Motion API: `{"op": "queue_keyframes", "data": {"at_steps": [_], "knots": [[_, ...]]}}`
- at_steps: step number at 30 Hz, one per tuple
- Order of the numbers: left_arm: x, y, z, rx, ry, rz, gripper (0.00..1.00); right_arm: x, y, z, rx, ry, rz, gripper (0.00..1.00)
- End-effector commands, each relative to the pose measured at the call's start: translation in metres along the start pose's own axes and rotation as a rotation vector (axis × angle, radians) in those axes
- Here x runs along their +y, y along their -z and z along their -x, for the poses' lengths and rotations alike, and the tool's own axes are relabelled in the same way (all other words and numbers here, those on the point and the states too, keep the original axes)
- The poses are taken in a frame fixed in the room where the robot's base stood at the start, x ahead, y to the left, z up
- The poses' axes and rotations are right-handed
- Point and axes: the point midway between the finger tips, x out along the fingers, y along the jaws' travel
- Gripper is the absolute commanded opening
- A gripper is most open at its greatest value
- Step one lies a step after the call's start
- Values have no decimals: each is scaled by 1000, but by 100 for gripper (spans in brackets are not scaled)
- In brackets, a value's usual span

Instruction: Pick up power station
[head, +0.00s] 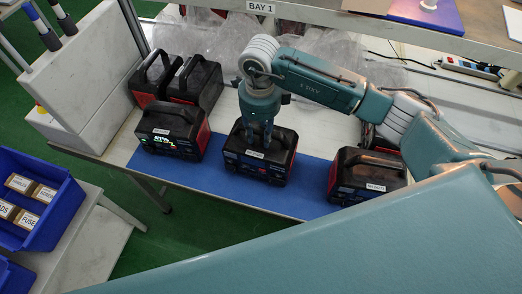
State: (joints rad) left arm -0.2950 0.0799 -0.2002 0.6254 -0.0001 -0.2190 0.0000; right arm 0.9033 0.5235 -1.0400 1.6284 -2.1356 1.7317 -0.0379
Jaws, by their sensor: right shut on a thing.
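Several red and black power stations with top handles stand on the bench. The middle power station (258,161) sits on the blue mat (307,198). My right gripper (256,141) reaches down from above and is shut on it at the top handle, which the fingers partly hide. Another power station (173,132) with a lit green display stands to its left, and one more (366,177) stands to its right near the mat's end. Two others (196,84) stand behind on the left. My left gripper is not in view.
A grey-white box (82,78) with markers on top stands at the bench's left end. A shelf labelled BAY 1 (261,8) runs along the back above clear plastic wrap (215,38). A blue bin (38,205) with small boxes is at lower left. Green floor shows below.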

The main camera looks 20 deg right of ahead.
Motion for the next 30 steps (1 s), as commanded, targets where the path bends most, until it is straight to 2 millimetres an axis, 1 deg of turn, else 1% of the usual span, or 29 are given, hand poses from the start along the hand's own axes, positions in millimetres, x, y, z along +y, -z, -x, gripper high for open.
{"op": "queue_keyframes", "data": {"at_steps": [2,3,9,14,15,16,20,23,30], "knots": [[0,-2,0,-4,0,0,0,0,1,-1,2,-1,0,0],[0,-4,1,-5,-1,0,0,-1,-2,4,-7,4,0,0],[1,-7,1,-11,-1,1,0,-1,-2,4,-6,4,0,0],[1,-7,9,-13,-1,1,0,-1,-2,9,-6,3,0,0],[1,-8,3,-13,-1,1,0,-2,-3,10,-8,5,0,0],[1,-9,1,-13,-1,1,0,-2,-3,14,-9,6,0,0],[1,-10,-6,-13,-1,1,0,-3,-3,35,-12,9,1,0],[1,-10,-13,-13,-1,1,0,-3,-3,56,-12,9,0,0],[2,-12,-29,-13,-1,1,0,-2,-3,114,-12,10,1,0]]}}
